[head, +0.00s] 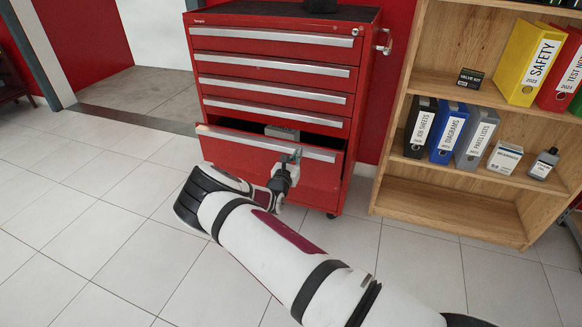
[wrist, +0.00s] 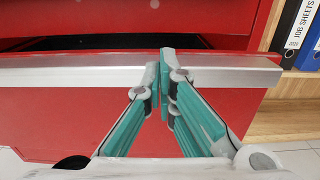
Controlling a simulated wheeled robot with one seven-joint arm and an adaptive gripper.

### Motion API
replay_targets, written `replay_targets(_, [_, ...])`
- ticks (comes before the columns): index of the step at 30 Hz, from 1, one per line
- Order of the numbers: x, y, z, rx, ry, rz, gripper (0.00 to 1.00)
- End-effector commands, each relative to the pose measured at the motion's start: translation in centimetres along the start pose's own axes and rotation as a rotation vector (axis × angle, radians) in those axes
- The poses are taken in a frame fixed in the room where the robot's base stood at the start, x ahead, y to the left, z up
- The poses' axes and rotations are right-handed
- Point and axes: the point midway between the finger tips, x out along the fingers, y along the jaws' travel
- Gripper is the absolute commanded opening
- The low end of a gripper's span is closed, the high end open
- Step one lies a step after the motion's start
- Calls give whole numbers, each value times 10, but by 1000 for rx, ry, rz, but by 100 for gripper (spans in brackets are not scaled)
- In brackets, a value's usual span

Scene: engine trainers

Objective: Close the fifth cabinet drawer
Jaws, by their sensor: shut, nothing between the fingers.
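The red tool cabinet (head: 349,104) stands against the wall with several drawers. Its lowest large drawer, the fifth cabinet drawer (head: 240,160), is pulled out, and a dark gap with a grey object inside shows above its front. The drawer's silver handle strip (head: 235,139) runs along the top of its front; it also shows in the wrist view (wrist: 70,76). My gripper (head: 292,158) is at the right half of this front, at the handle. In the wrist view my gripper (wrist: 164,78) has its teal fingers together with nothing between them, tips over the strip. I cannot tell whether they touch it.
The upper drawers (head: 275,75) look shut. A wooden shelf (head: 455,205) with binders stands close on the right. Open tiled floor (head: 80,210) lies in front and to the left. A grey object (head: 282,132) lies in the drawer.

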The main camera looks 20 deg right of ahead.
Motion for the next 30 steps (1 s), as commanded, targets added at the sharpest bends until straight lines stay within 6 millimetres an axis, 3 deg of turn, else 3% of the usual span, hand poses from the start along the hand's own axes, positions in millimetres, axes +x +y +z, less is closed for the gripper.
replay_targets(6, [50,-1,-3,2,-1,-1,0])
replay_targets(12, [76,0,-2,1,0,0,0])
replay_targets(18, [88,0,-1,-1,0,1,0])
replay_targets(30, [93,0,2,0,-1,2,0])
